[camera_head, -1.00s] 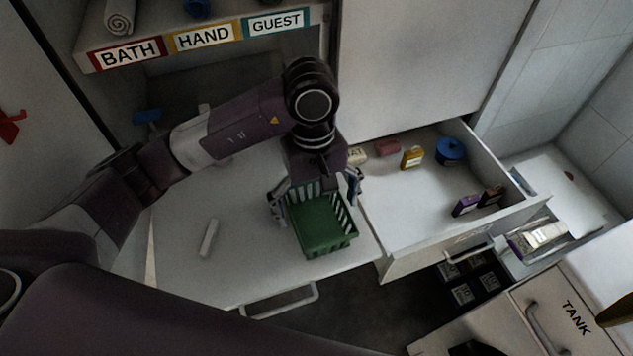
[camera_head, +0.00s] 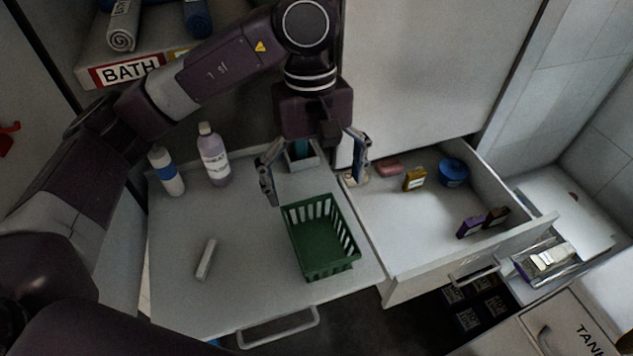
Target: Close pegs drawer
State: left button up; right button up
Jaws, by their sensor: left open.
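An open drawer (camera_head: 388,292) stands pulled out at the right; its front has a bar handle (camera_head: 473,275) and a label too unclear to read, so I cannot tell that it is the pegs drawer. It holds a blue round tin (camera_head: 453,172) and several small boxes. Left of it is a pale flat top (camera_head: 222,290) with a bar handle (camera_head: 279,327) on its front edge. A green slatted basket (camera_head: 322,240) stands upright on this top and looks empty. My left gripper (camera_head: 313,182) is open and empty, above and behind the basket, apart from it. My right gripper is out of view.
A purple bottle (camera_head: 213,157), a white-and-blue bottle (camera_head: 166,172) and a small grey bar (camera_head: 206,259) are on the left top. A shelf marked BATH (camera_head: 127,72) holds rolled towels. A tray (camera_head: 528,285) and a TANK cabinet (camera_head: 575,325) are at right.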

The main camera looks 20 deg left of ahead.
aim_at(411, 235)
jog(key=k+l, duration=1.25)
